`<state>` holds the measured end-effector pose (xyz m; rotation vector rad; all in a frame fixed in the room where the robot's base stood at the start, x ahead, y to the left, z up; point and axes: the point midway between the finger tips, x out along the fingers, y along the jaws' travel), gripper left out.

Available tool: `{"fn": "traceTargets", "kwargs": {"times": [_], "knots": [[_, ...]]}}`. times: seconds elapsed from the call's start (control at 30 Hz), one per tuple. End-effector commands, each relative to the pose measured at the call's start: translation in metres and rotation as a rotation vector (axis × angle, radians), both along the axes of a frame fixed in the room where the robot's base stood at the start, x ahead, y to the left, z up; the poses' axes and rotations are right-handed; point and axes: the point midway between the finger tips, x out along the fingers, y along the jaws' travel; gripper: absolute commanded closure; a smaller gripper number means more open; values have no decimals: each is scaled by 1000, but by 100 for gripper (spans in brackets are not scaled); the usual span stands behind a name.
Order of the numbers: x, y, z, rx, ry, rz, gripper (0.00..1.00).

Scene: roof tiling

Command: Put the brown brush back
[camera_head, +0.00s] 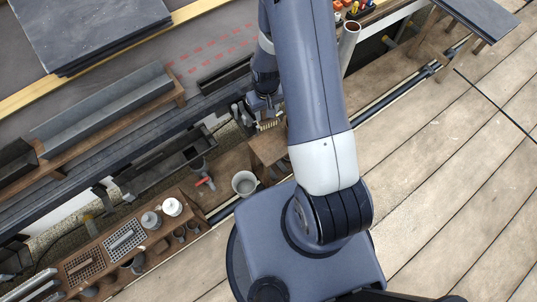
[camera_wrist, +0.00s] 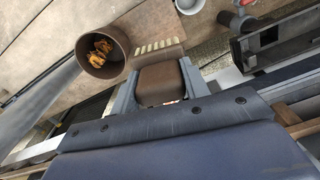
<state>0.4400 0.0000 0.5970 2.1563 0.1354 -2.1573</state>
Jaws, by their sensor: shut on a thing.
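The brown brush (camera_wrist: 160,84) sits between the two fingers of my gripper (camera_wrist: 160,92) in the wrist view. Its brown block fills the gap, and its pale bristles (camera_wrist: 157,47) stick out past the fingertips. In the head view the bristles (camera_head: 268,124) show just below my gripper (camera_head: 262,106), beside a brown wooden block or stand (camera_head: 268,148). My arm hides much of the area to the right. I cannot tell whether the brush touches anything below it.
A brown pot (camera_wrist: 97,65) with orange scraps stands close to the brush. A grey bucket (camera_head: 244,183) and a red-handled tool (camera_head: 205,181) lie nearby. A wooden rack (camera_head: 140,250) with cups is at lower left. Planks (camera_head: 450,170) at right are mostly clear.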

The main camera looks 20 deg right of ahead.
Motion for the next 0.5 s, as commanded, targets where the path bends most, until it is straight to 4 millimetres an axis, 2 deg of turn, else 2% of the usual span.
{"fn": "traceTargets", "kwargs": {"times": [0.03, 0.5], "knots": [[0, 0, -19, 0, -3, 13, 78], [-7, 0, -71, 0, -4, 132, 78]]}}
